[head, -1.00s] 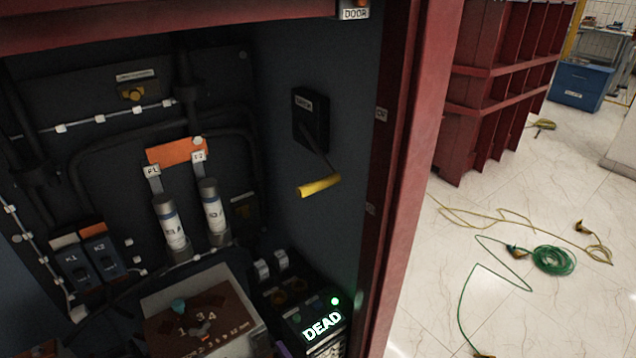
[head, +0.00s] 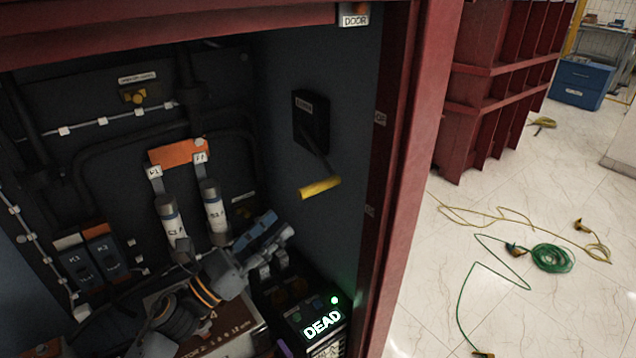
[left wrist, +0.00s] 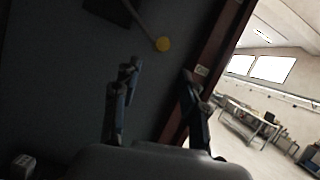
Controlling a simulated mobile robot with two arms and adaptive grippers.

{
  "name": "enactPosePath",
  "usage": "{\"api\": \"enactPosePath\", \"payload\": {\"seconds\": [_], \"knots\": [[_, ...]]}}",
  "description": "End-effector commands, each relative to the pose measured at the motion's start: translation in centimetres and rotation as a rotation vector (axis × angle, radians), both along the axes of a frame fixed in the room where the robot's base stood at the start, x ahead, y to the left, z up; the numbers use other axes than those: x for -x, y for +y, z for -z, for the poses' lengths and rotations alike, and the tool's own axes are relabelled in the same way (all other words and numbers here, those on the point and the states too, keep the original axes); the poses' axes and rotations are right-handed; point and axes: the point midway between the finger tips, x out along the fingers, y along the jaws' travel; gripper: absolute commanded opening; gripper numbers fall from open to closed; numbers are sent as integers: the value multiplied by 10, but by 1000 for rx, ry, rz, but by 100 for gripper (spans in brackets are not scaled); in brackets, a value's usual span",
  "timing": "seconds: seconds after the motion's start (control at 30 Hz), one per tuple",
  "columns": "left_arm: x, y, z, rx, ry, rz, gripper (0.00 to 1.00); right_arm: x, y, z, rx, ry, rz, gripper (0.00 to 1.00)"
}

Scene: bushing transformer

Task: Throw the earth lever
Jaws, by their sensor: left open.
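The earth lever has a yellow handle (head: 319,187) on a dark arm that hangs down from a black labelled box (head: 311,121) on the cabinet's right inner wall. In the left wrist view the round yellow end of the handle (left wrist: 163,44) shows ahead, above the fingers. My left gripper (head: 284,229) is inside the cabinet, below and left of the handle and apart from it. In the left wrist view its two fingers (left wrist: 160,90) stand wide apart with nothing between them. My right gripper is not in either view.
Two white-banded cylinders (head: 215,214) stand behind my left arm. A lit DEAD indicator box (head: 322,323) sits below the gripper. The red cabinet frame (head: 412,150) bounds the right side. A green cable coil (head: 553,258) lies on the floor outside.

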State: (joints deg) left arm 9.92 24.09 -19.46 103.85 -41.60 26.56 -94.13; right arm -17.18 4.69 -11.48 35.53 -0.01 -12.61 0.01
Motion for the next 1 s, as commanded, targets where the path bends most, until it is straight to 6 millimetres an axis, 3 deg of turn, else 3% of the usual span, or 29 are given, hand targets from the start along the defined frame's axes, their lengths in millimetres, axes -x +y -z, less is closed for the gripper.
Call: {"api": "enactPosePath", "payload": {"seconds": [0.2,0.5,0.7,1.0], "knots": [[-28,-33,-26,5,0,1,43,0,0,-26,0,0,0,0],[-60,-73,-43,5,3,0,43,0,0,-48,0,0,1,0],[-70,-84,-46,5,5,-1,43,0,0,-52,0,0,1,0],[-71,-85,-46,4,4,0,43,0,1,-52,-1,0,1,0]]}}
